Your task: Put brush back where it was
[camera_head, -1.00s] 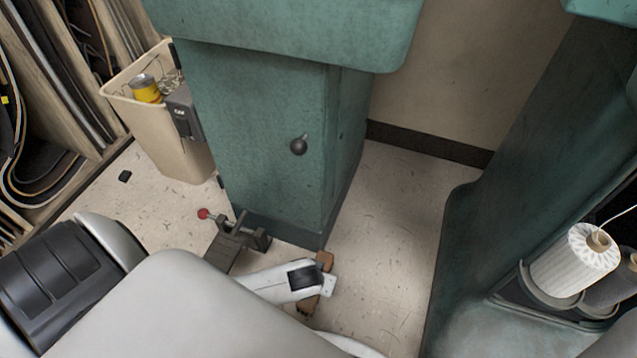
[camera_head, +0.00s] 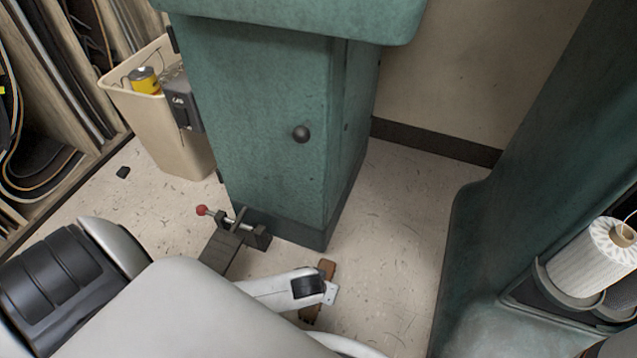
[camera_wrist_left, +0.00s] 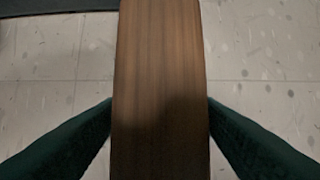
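The brush (camera_head: 327,268) has a brown wooden back and is at the lower middle of the head view, partly covered by my left gripper (camera_head: 318,292). In the left wrist view the brush (camera_wrist_left: 160,60) runs lengthwise between the two green fingers of my left gripper (camera_wrist_left: 160,108). The fingers are against both its long sides, shut on it. Pale speckled floor shows behind it. I cannot tell how high the brush is above the floor. My right gripper is not in view.
A green machine pedestal (camera_head: 260,120) with a black knob stands just beyond the brush. A dark pedal (camera_head: 235,242) with a red-tipped screw is at its foot. A beige bin (camera_head: 155,120) stands left. A green column with a white thread spool (camera_head: 592,262) is right. Floor between is clear.

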